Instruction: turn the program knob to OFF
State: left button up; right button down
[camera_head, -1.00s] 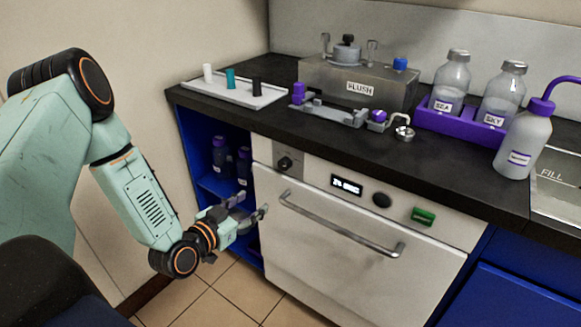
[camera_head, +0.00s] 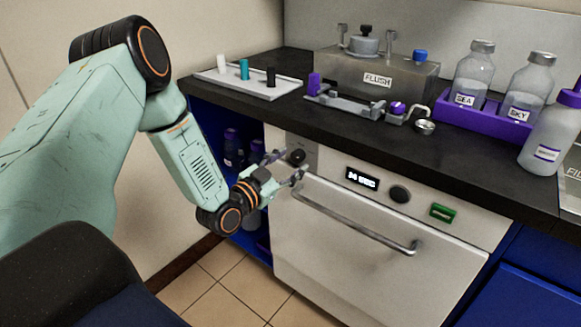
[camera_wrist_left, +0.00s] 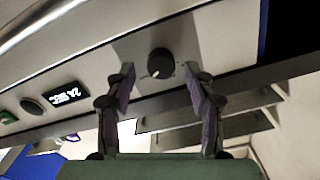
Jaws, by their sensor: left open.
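The program knob (camera_head: 296,156) is a small black dial with a pale pointer mark on a grey plate at the left end of the white appliance's front panel. In the left wrist view the knob (camera_wrist_left: 161,63) shows ahead of and between the two fingers, apart from them. My left gripper (camera_head: 284,166) is open and empty, close in front of the knob; its fingers also show in the left wrist view (camera_wrist_left: 160,85). The display (camera_head: 362,178) is lit, its text too small to read surely. My right gripper is not in view.
A second black dial (camera_head: 400,194) and a green switch (camera_head: 442,212) sit right of the display. The door handle (camera_head: 350,222) runs below the panel. The dark counter (camera_head: 330,128) overhangs above, holding bottles and a rack. An open blue cabinet (camera_head: 215,118) stands left.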

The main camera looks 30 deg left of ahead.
pick_arm(q)
jog(key=shift+w+a, duration=0.1)
jog(key=shift+w, duration=0.25)
grip_shut()
dwell(0.4)
